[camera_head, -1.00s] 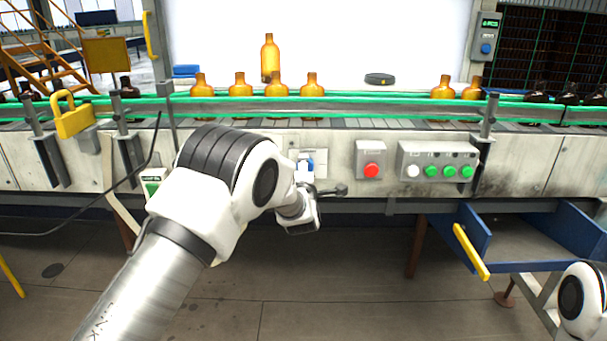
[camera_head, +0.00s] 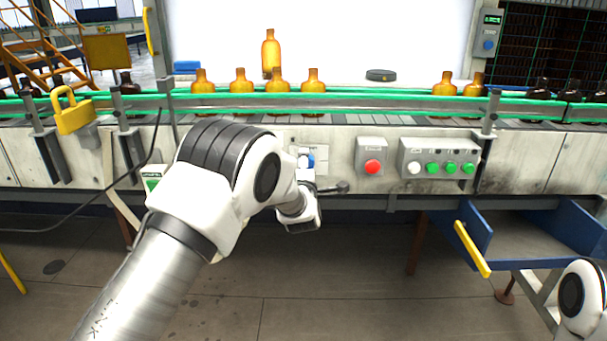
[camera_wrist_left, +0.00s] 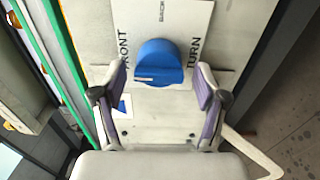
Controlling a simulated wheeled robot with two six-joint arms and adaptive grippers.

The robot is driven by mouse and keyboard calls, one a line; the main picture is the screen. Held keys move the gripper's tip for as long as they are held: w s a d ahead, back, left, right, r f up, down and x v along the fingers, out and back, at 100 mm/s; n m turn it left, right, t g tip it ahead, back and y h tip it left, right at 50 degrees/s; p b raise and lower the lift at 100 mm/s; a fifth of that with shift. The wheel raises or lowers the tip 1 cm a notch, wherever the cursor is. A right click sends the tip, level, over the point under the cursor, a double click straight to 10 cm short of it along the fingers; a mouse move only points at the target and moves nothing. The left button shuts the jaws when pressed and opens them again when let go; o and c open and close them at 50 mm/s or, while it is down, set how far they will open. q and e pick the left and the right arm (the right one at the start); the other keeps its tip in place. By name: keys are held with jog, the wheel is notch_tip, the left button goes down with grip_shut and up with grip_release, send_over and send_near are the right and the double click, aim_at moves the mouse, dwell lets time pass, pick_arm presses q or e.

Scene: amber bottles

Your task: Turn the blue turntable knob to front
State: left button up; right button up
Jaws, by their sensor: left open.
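The blue turntable knob (camera_wrist_left: 160,62) sits on a white label plate (camera_wrist_left: 188,18) in the left wrist view. "FRONT" is printed left of the knob, and "TURN" shows to its right. A small pale mark shows near the knob's lower left edge. My left gripper (camera_wrist_left: 160,76) is open, one finger on each side of the knob's lower part, with gaps visible on both sides. My right gripper is out of view; only part of my right arm shows at the lower right.
A red button box (camera_head: 372,157) and a row of green buttons (camera_head: 437,159) are right of the knob. Amber bottles (camera_head: 240,82) stand on the conveyor above. A blue drawer (camera_head: 530,264) with a yellow handle is at lower right. A yellow padlock (camera_head: 72,112) hangs left.

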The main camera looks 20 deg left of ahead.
pick_arm(q)
jog(key=v, duration=1.1)
jog(key=shift+s, duration=0.2)
jog(key=s+a+f+m+g, duration=0.1)
jog(key=s+a+f+g, duration=0.2)
jog(key=s+f, duration=0.5)
jog(key=s+a+f+m+g+h, duration=0.1)
jog(key=s+a+f+g, duration=0.2)
jog(key=f, duration=0.9)
jog(key=s+a+f+m+g, duration=0.1)
jog(key=s+a+f+g, duration=0.15)
jog(key=s+f, duration=0.65)
jog(key=s+d+f+m+g+h, duration=0.2)
jog(key=s+f+m+g, duration=0.25)
jog(key=s+m, duration=0.6)
jog(key=s+d+f+m+g+h, duration=0.2)
jog(key=s+f+m+g, duration=0.25)
jog(key=s+m, duration=0.65)
notch_tip(320, 180, up, 14)
jog(key=s+n+p, duration=0.3)
jog(key=p, duration=1)
jog(key=shift+f, duration=0.15)
